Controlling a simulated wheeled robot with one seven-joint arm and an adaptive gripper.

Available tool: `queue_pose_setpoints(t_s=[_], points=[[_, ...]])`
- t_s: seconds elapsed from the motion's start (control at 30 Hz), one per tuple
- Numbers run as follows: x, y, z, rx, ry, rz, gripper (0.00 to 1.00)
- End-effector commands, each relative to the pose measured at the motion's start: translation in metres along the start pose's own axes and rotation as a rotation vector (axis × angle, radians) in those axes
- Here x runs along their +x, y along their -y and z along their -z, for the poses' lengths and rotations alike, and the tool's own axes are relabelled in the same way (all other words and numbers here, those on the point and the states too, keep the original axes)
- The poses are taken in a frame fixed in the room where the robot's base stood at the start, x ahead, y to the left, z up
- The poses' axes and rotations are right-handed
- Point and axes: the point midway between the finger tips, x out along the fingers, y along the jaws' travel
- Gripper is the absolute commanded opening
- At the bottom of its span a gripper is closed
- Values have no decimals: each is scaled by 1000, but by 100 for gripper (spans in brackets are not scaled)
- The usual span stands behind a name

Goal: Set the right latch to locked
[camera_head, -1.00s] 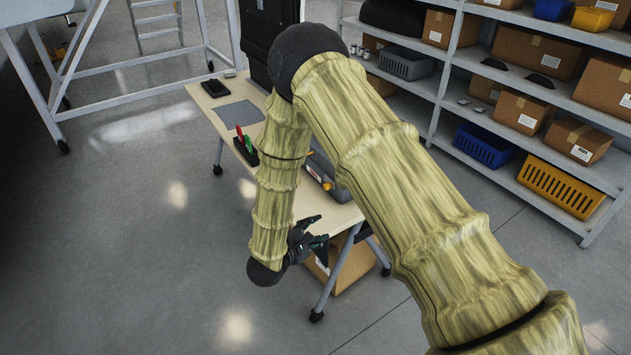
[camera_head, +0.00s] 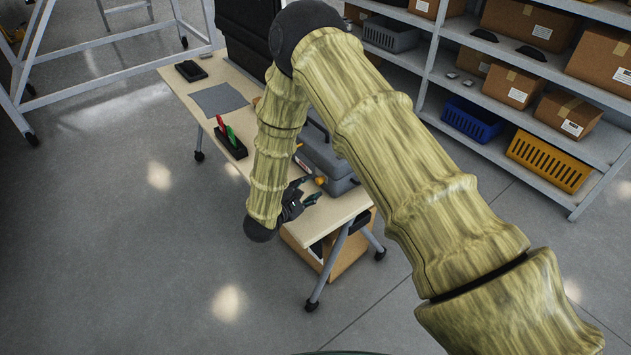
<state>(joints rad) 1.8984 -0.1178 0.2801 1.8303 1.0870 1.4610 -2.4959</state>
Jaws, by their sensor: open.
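A grey case (camera_head: 322,165) lies on the wooden-topped table, partly hidden behind my arm. A small orange-yellow latch (camera_head: 320,181) shows on its front side near the right end. Farther left on the same side is a small red and white patch (camera_head: 302,164), which I cannot identify. Any left latch is hidden by my arm. Whether the visible latch is locked is too small to tell. My gripper (camera_head: 309,190) is open and empty, just in front of the case, with its fingers pointing right, close to the orange latch. I cannot tell whether they touch it.
The table (camera_head: 342,207) also carries a black holder (camera_head: 232,147) with red and green items, a grey mat (camera_head: 219,99) and a black tray (camera_head: 190,71). A cardboard box (camera_head: 345,262) stands underneath. Shelves (camera_head: 470,90) stand behind at right. Floor is clear in front.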

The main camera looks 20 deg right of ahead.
Motion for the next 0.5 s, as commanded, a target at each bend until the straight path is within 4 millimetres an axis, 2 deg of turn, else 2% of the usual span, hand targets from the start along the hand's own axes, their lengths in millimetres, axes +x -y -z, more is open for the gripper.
queue_pose_setpoints(t_s=[0.2, 0.5], points=[[32, 0, -2, 2, 2, 2, 44], [49, 1, -2, 1, 2, 2, 44]])
